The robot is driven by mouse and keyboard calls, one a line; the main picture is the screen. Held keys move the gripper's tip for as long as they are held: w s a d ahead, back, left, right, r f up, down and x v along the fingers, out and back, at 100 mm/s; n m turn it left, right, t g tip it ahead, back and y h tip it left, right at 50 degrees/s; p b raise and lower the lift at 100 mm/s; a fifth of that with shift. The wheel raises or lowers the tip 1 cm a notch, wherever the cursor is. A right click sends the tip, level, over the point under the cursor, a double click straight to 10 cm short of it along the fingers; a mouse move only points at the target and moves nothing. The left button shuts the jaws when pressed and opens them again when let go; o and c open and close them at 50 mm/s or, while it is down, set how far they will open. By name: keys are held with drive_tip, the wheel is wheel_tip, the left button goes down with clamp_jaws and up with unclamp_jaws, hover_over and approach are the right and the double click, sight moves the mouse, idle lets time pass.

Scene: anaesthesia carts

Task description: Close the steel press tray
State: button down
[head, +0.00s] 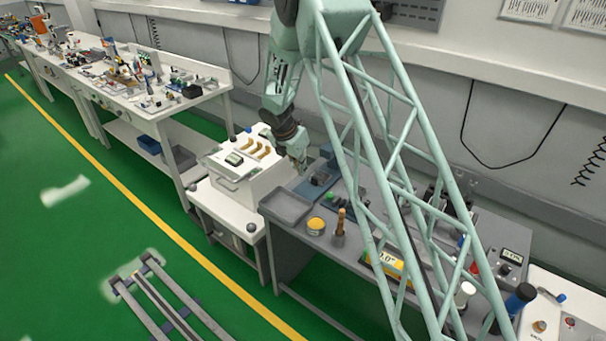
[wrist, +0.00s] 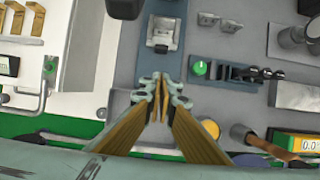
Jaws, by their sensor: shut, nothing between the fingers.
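A shallow grey steel tray (head: 287,207) projects from the front left corner of the grey bench in the head view, in front of the blue-grey press base (head: 313,184). It appears pulled out. In the wrist view part of the tray (wrist: 121,101) shows behind my fingers; the rest is hidden by them. My gripper (head: 299,164) is above the press area, behind the tray, and points down. In the wrist view my gripper (wrist: 160,80) has its fingertips together with nothing between them. I cannot tell whether it touches the press.
A white box unit (head: 246,165) stands close to the left of my gripper. A yellow-topped round container (head: 316,224) and a wooden-handled tool (head: 340,225) stand right of the tray. A green knob (wrist: 200,68) is on the blue-grey base.

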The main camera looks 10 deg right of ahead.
drive_tip(key=shift+s+a+r, duration=0.1)
drive_tip(key=shift+r, duration=0.2)
drive_tip(key=c, duration=3.4)
unclamp_jaws()
